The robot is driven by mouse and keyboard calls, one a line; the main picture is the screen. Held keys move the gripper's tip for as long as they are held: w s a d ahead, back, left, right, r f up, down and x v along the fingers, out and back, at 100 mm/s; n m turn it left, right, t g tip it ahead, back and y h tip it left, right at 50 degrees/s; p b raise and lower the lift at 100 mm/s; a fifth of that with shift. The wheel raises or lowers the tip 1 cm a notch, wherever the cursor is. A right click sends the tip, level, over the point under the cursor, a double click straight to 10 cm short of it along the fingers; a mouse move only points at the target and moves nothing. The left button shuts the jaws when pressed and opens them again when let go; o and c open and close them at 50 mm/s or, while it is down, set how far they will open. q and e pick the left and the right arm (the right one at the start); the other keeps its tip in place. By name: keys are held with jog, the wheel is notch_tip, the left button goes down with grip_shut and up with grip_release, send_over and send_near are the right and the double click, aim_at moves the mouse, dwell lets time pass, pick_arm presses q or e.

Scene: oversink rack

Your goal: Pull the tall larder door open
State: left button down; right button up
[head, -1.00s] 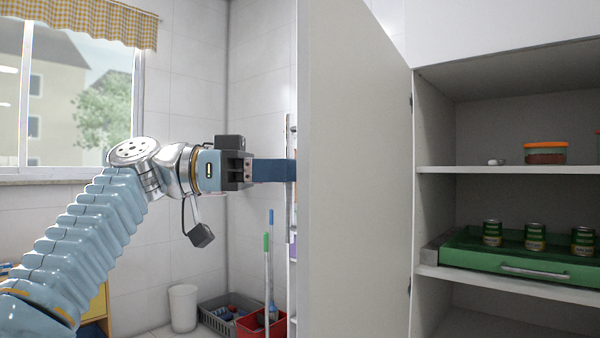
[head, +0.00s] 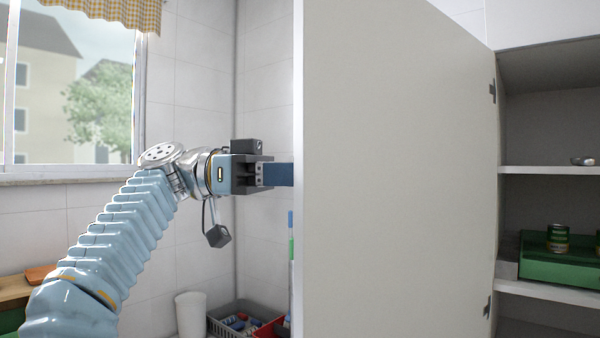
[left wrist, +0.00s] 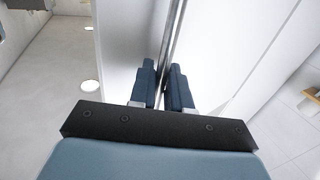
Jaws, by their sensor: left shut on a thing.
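The tall larder door (head: 390,170) stands swung well open, its plain inner face towards the head camera and its hinges on the right. My left gripper (head: 280,174) reaches the door's free edge from the left. Its fingertips and the handle are hidden behind the door in the head view. In the left wrist view, the slim metal bar handle (left wrist: 174,35) runs between the dark blue fingers of my left gripper (left wrist: 162,70), which are shut on it. My right gripper is in neither view.
The open larder shows shelves (head: 545,171) at the right, with a green tray (head: 560,271) and cans (head: 558,238). A white bin (head: 190,314) and a grey crate (head: 222,327) stand on the floor by the corner. A window (head: 75,90) is at the left.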

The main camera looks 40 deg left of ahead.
pick_arm(q)
jog(key=c, duration=1.3)
grip_release()
jog(key=shift+d, duration=0.1)
jog(key=shift+c, duration=0.2)
jog(key=p+v, duration=1)
jog(key=v, duration=0.3)
jog(key=shift+a+p, duration=0.35)
jog(key=shift+p, duration=0.05)
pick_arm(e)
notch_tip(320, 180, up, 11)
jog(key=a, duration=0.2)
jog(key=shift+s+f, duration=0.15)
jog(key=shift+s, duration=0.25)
pick_arm(q)
jog(key=shift+s, duration=0.1)
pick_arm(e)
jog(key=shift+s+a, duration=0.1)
